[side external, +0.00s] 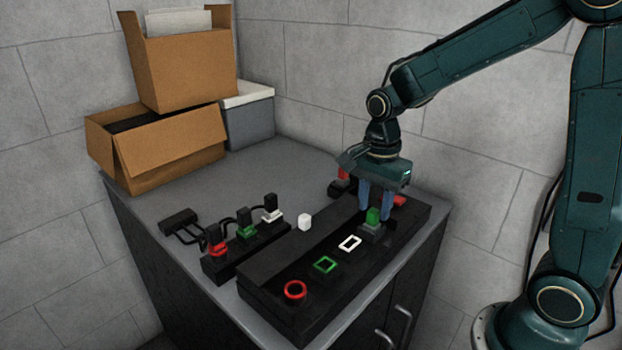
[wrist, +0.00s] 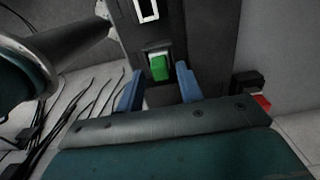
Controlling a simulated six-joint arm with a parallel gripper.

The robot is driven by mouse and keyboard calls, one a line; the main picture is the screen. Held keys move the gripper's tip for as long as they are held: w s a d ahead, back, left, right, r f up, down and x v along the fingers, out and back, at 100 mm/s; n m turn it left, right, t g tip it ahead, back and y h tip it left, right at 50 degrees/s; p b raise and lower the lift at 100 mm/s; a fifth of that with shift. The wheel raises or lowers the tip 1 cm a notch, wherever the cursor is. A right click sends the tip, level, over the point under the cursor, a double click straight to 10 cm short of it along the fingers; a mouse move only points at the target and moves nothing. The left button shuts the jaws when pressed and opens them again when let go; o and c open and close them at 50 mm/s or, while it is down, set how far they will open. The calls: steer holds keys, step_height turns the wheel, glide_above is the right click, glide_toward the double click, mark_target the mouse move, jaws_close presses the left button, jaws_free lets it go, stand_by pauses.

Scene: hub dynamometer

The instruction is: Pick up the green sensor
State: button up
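The green sensor (side external: 373,215) is a small green block on a grey base at the far part of the long black panel (side external: 270,277). In the wrist view the green sensor (wrist: 159,68) shows between and just beyond the fingertips. My gripper (side external: 375,213) points down over the panel with its two blue fingers apart, one to each side of the sensor in the side view. My gripper (wrist: 157,80) is open in the wrist view, with dark space between the fingers and the block. I cannot tell whether a finger touches it.
The panel carries a red ring (side external: 295,290), a green square outline (side external: 324,265) and a white outline (side external: 349,243). A smaller black unit with cabled plugs (side external: 244,243) stands left. Cardboard boxes (side external: 160,150) fill the back left.

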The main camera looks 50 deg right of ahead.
mark_target(374, 210)
steer(key=shift+f, duration=1.05)
jaws_close()
steer(key=shift+r, duration=0.15)
steer(key=shift+r, duration=3.9)
